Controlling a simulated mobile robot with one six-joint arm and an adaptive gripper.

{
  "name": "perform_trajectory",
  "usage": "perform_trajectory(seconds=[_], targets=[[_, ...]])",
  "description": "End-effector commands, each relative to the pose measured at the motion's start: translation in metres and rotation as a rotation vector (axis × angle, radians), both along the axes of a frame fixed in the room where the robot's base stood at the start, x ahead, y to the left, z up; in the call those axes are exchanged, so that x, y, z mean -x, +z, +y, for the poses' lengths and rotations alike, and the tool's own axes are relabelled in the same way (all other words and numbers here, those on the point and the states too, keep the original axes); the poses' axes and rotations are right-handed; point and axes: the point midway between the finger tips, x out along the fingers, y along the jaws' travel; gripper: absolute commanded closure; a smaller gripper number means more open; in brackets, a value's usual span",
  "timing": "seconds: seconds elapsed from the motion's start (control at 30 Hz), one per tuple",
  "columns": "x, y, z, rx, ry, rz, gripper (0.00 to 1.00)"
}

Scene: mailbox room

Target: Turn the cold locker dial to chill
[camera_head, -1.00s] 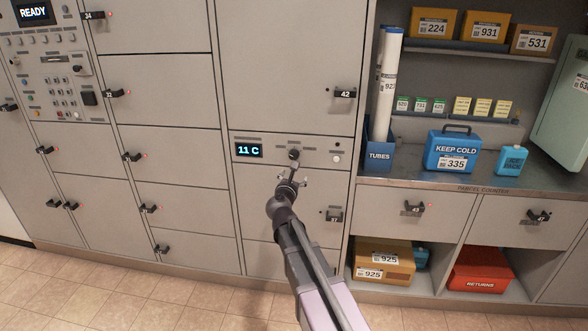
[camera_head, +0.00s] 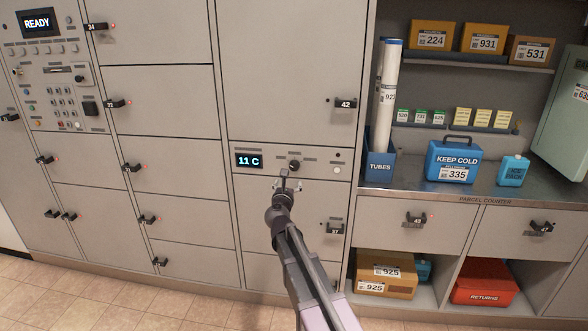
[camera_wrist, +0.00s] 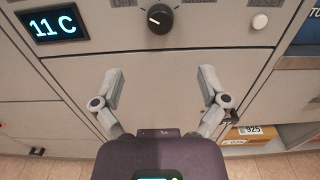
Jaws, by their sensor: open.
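The cold locker dial (camera_head: 294,165) is a small black round knob on the grey panel under the large door marked 42. In the wrist view the dial (camera_wrist: 160,18) shows at the top, its white pointer mark aimed to the left and slightly down. Labels around it are partly cut off at the frame's edge. The display (camera_head: 249,161) left of the dial reads 11 C, in blue-white digits. My gripper (camera_wrist: 162,88) is open and empty, its two fingers spread wide below the dial and apart from it. In the head view my gripper (camera_head: 287,184) is just below the dial.
A white round button (camera_wrist: 260,21) sits right of the dial. Locker handles stick out nearby, including one (camera_head: 335,228) below right of the panel. A parcel counter (camera_head: 400,180) with a blue KEEP COLD box (camera_head: 455,160) stands to the right.

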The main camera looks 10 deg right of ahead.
Motion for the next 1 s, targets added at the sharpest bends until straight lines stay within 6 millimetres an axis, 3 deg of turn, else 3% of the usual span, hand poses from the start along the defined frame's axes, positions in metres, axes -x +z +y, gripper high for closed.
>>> perform_trajectory(seconds=[0.6, 1.0], targets=[[-0.089, 0.000, -0.029, 0.000, -0.002, 0.001, 0.06], [-0.112, 0.000, -0.037, 0.000, -0.001, 0.001, 0.06]])
